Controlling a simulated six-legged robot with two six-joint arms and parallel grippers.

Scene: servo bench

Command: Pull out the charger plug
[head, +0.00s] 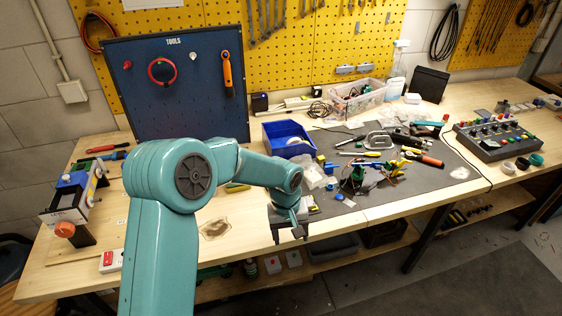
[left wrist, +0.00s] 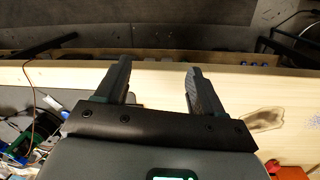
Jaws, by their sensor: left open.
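I cannot make out the charger plug for certain. A small dark block (head: 260,103) stands at the back of the bench, beside a pale strip (head: 297,103) that may be a power strip; it is too small to tell whether it is the plug. My left gripper (head: 289,236) hangs low over the front edge of the bench, far from that block. In the left wrist view its two dark fingers (left wrist: 158,68) are spread with nothing between them. My right gripper shows in neither view.
A blue bin (head: 275,143) and a dark mat (head: 440,178) with scattered tools lie beyond my left arm. A blue tool panel (head: 140,85) stands at the back left. A control box (head: 495,138) is at the right. The wooden front edge (left wrist: 275,82) is mostly bare.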

